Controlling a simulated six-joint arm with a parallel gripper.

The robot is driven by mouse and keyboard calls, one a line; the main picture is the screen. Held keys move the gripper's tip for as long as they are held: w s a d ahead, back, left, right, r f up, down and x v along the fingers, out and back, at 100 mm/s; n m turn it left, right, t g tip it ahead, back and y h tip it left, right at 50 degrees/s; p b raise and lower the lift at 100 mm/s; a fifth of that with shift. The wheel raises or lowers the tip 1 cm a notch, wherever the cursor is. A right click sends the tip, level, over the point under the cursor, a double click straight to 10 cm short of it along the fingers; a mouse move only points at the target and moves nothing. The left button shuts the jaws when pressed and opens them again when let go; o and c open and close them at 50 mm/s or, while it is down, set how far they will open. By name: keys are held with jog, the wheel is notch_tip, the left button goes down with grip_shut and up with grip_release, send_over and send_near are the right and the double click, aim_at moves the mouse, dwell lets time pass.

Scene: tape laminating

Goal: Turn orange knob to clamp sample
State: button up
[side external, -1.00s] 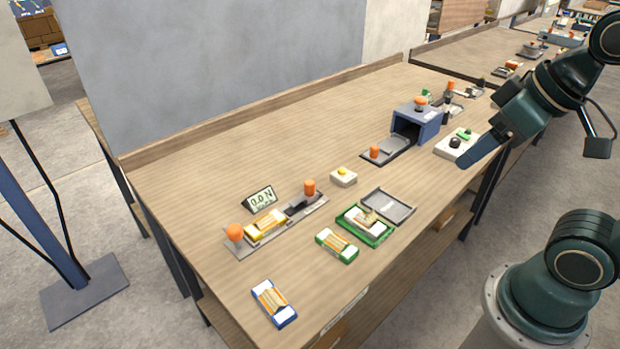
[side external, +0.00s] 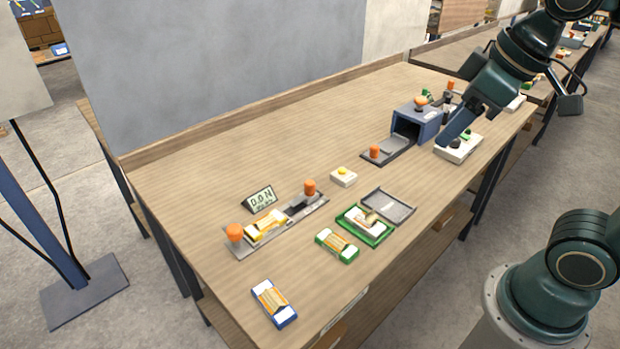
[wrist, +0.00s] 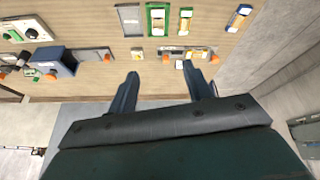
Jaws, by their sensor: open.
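A grey fixture (side external: 285,225) lies on the bench with an orange knob (side external: 235,233) at its near-left end and another orange knob (side external: 309,188) at its far-right end. A yellow and white sample (side external: 265,224) lies on it between the knobs. A small display (side external: 260,198) stands behind the sample. The fixture's knobs also show in the wrist view, near the finger tips (wrist: 213,58). My gripper (side external: 444,139) is well to the right of the fixture in the side view, above the bench near a blue box. In the wrist view my gripper (wrist: 161,72) is open and empty.
The blue box (side external: 428,124) has a plate with an orange knob (side external: 374,151) in front. A white control box (side external: 458,151) is below my gripper. A green-framed tray (side external: 367,240), a green block (side external: 337,245), a blue block (side external: 274,302) and a yellow button (side external: 343,175) surround the fixture.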

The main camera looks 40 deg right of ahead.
jog(key=w+a+r+n+g, duration=0.15)
jog(key=w+a+n, duration=0.3)
jog(key=w, duration=0.45)
jog(key=n+g, duration=0.4)
jog(key=n, duration=0.9)
send_over(234, 228)
notch_tip(234, 228, down, 12)
jog(key=shift+f+t, duration=0.1)
jog(key=shift+t, duration=0.15)
notch_tip(234, 228, down, 14)
jog(key=shift+r, duration=0.15)
